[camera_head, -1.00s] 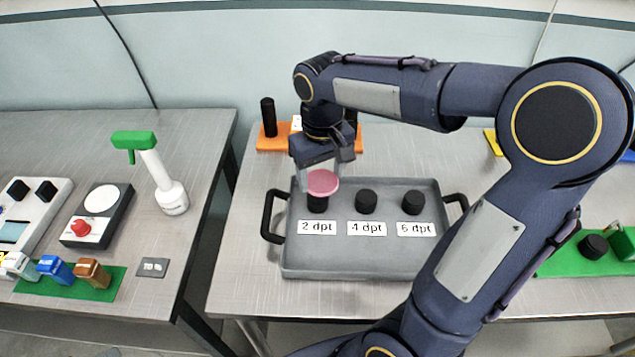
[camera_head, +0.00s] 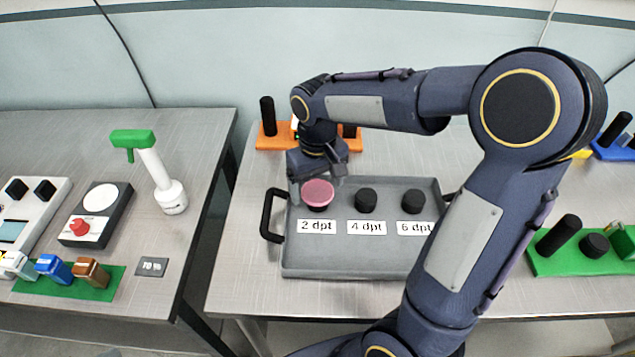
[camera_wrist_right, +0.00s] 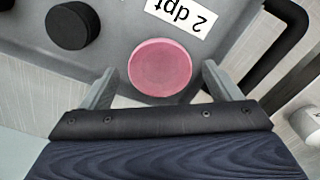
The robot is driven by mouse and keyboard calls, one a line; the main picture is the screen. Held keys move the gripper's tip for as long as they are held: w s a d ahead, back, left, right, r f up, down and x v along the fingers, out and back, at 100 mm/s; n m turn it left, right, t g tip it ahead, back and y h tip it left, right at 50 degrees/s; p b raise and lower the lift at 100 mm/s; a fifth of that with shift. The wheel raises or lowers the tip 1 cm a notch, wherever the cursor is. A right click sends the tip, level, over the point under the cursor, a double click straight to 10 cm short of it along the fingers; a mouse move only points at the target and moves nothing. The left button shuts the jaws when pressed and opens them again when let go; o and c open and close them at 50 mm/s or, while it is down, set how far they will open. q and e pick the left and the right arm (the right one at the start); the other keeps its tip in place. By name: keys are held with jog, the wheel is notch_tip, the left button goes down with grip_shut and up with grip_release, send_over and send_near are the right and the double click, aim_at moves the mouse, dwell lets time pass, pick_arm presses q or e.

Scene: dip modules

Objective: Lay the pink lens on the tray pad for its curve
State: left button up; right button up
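The pink lens (camera_head: 318,193) rests on the black pad behind the "2 dpt" label (camera_head: 317,227) of the grey tray (camera_head: 360,262); it hides most of that pad. In the right wrist view the lens (camera_wrist_right: 160,68) lies between the two fingertips, with a gap on each side. My right gripper (camera_head: 318,182) is open, just behind and around the lens. The "4 dpt" pad (camera_head: 366,200) and the "6 dpt" pad (camera_head: 413,201) are bare. My left gripper is in neither view.
An orange stand (camera_head: 270,142) with black posts is behind the tray. A green stand (camera_head: 575,262) is at right, a blue one (camera_head: 612,150) at far right. The left table holds a white-and-green dispenser (camera_head: 160,180), a device with a red knob (camera_head: 80,228) and small bottles.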

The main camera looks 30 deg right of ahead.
aim_at(317, 191)
jog(key=shift+r, duration=0.1)
notch_tip(317, 191, up, 11)
jog(key=p, duration=0.1)
jog(key=s+a+f+t+y, duration=0.2)
jog(key=s+f, duration=0.1)
jog(key=s, duration=0.5)
jog(key=s+a+f+m+t+y, duration=0.1)
jog(key=s+a+f+t, duration=0.1)
jog(key=s, duration=0.7)
jog(key=shift+f+t+y, duration=0.4)
jog(key=shift+f+t, duration=0.15)
jog(key=shift+t, duration=0.25)
jog(key=shift+a, duration=0.1)
